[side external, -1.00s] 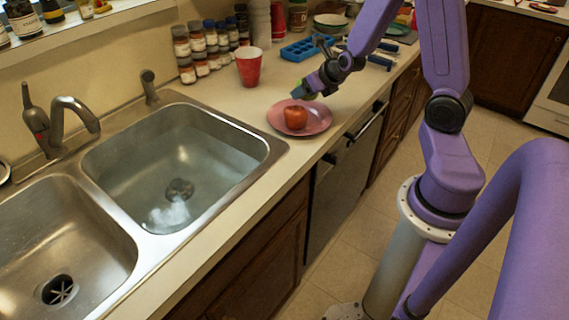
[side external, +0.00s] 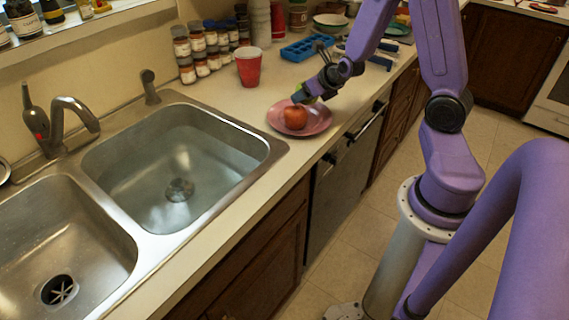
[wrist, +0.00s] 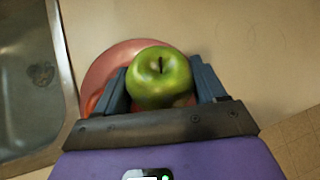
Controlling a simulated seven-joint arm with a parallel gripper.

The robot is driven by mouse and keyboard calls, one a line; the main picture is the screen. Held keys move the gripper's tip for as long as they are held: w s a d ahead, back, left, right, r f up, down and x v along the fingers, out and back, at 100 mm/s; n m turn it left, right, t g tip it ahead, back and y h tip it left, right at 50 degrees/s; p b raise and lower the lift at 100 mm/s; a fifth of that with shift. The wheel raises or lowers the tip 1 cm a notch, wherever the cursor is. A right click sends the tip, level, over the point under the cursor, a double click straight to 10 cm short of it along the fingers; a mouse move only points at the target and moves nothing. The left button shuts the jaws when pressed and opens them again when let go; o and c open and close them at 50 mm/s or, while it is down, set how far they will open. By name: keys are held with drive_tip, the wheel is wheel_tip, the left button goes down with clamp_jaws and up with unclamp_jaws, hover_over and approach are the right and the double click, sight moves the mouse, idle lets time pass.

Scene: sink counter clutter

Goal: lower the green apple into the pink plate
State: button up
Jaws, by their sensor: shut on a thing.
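My gripper (wrist: 162,88) is shut on the green apple (wrist: 160,74), with one finger on each side of it in the wrist view. In the side external view, my gripper (side external: 306,92) is just above and behind a red apple (side external: 295,117), and the green apple is mostly hidden there. The pink plate (side external: 318,122) lies on the counter with the red apple on it. In the wrist view the plate (wrist: 100,68) lies under the green apple, offset to the left. I cannot tell whether the green apple touches the plate or the red apple.
A red cup (side external: 249,68) stands behind the plate, with several spice jars (side external: 197,50) beyond it. A blue tray (side external: 298,50) lies farther back. The double sink (side external: 150,165) is to the left, and the counter's front edge is close to the plate.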

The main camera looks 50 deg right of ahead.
drive_tip(key=shift+f, duration=0.35)
idle(0.3)
drive_tip(key=o, duration=1.2)
drive_tip(key=shift+a, duration=0.1)
drive_tip(key=shift+s+f, duration=0.1)
